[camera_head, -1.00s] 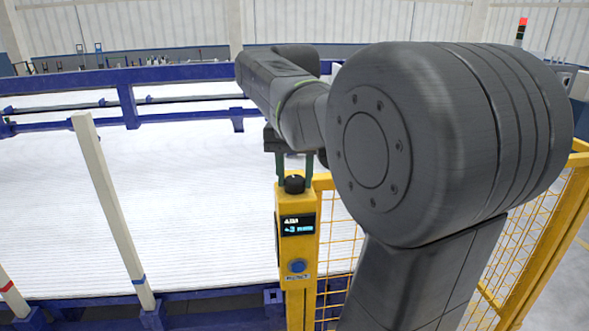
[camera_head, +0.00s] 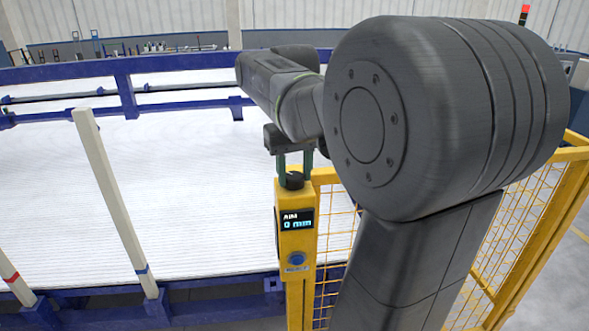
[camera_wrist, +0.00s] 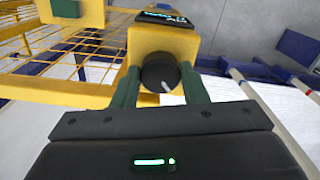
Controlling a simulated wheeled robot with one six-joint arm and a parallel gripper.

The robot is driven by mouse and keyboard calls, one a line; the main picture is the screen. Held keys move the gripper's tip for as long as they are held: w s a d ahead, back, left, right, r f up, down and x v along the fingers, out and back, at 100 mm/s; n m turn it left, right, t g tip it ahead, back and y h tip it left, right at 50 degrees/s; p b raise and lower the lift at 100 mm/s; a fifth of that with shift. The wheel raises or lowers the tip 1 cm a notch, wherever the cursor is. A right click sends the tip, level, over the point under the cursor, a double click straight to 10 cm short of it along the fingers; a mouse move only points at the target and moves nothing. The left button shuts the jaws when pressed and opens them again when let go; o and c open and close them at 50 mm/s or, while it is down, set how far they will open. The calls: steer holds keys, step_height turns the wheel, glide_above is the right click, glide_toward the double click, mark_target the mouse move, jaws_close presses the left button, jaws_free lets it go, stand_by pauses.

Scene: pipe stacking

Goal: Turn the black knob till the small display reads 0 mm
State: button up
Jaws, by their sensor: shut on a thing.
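The black knob (camera_head: 294,181) sits on top of the yellow control box (camera_head: 285,240). Below it, the small display (camera_head: 297,220) reads 0 mm in the head view. My gripper (camera_head: 295,170) points down at the knob, its green fingers on either side of it. In the wrist view the knob (camera_wrist: 160,72) lies between the fingers of my gripper (camera_wrist: 160,86) and its white mark points toward the gripper's body, a little to the right. My gripper is shut on the knob. A blue button (camera_head: 297,259) is on the box below the display.
A yellow mesh fence (camera_head: 335,250) adjoins the box on the right. A blue frame (camera_head: 125,85) and a wide white ribbed bed (camera_head: 200,190) lie behind and to the left. A pale upright post (camera_head: 110,190) stands at the left.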

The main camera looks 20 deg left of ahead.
mark_target(294, 176)
steer(key=o, duration=1)
steer(key=shift+c, duration=0.2)
step_height(294, 176, up, 14)
steer(key=shift+f, duration=0.1)
step_height(294, 176, down, 14)
steer(key=shift+r, duration=0.1)
stand_by(0.8)
